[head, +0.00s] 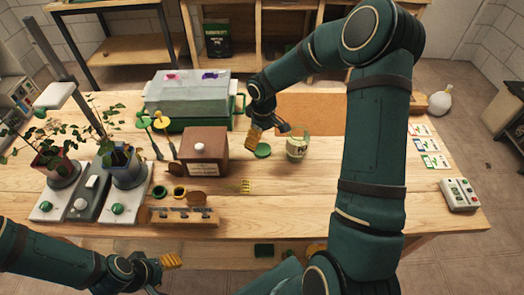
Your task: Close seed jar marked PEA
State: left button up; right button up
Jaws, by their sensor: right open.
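A glass jar (297,148) with a pale label stands upright on the wooden table, right of centre. Its label is too small to read for certain. A round green lid (263,151) lies on the table just left of the jar, apart from it. My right gripper (269,133) is open and points down just behind the lid, with one finger to its upper left and the other near the jar. Nothing shows between its fingers. My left gripper (165,274) is at the bottom left, in front of the table's near edge; its fingers look spread and empty.
A brown wooden box (205,151) stands left of the lid, with a small rack (180,216) in front. A covered green tray (190,100) is behind. Potted plants stand at left. Seed packets (428,145) and a control box (461,195) lie at right.

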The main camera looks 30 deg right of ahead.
aim_at(263, 150)
jog(key=shift+f, duration=0.3)
jog(key=f, duration=0.2)
jog(key=f+b, duration=0.1)
jog(key=f, duration=0.2)
jog(key=shift+s+a+f, duration=0.1)
jog(key=shift+s+f, duration=0.05)
jog(key=shift+s, duration=0.05)
jog(key=c, duration=0.8)
